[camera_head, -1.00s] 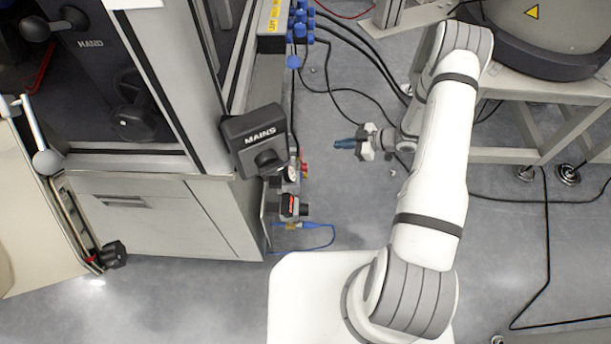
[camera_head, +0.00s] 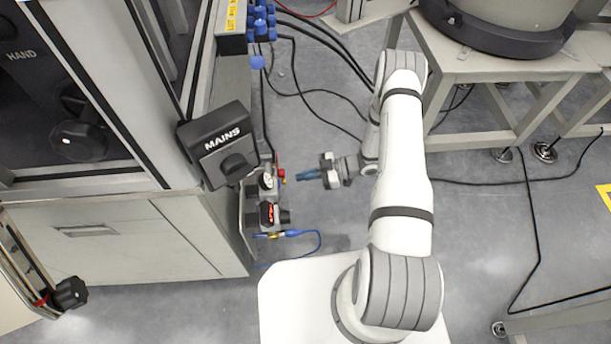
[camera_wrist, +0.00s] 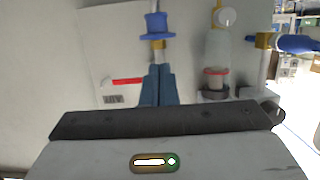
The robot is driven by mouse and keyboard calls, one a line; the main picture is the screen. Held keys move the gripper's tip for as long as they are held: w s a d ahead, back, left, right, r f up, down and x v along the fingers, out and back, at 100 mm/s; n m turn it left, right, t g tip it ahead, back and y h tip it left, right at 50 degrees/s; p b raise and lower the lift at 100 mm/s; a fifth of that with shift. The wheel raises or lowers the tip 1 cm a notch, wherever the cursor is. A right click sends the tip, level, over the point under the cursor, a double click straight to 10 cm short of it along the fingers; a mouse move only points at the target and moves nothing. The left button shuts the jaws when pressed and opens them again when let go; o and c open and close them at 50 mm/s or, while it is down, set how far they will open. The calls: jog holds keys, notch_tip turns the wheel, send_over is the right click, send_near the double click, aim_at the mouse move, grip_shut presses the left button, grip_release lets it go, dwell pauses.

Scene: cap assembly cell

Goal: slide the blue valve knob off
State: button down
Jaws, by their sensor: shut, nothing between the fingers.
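A blue flanged knob (camera_wrist: 157,26) sits on a brass collar at the top middle of the wrist view. It is most likely the valve knob; I cannot make it out clearly in the head view. My gripper (camera_head: 297,177) points left toward the valve assembly, with a gap of floor between. Its blue fingers are together and empty. In the wrist view the fingertips (camera_wrist: 160,67) appear just below the knob and its collar; I cannot tell the depth between them.
Beside the cabinet are a gauge (camera_head: 267,181), a unit with a red display (camera_head: 268,213) and a blue hose (camera_head: 312,234). The MAINS switch box (camera_head: 220,145) juts out above. A red lever (camera_wrist: 127,81) is left of my fingers; a clear bowl (camera_wrist: 216,52) is right.

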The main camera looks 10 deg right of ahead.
jog(key=b+x, duration=0.1)
jog(key=x, duration=0.5)
jog(key=shift+a, duration=0.25)
jog(key=shift+f+b, duration=0.2)
jog(key=shift+b, duration=0.1)
notch_tip(320, 180, down, 2)
jog(key=shift+f+b, duration=0.25)
jog(key=shift+b, duration=0.45)
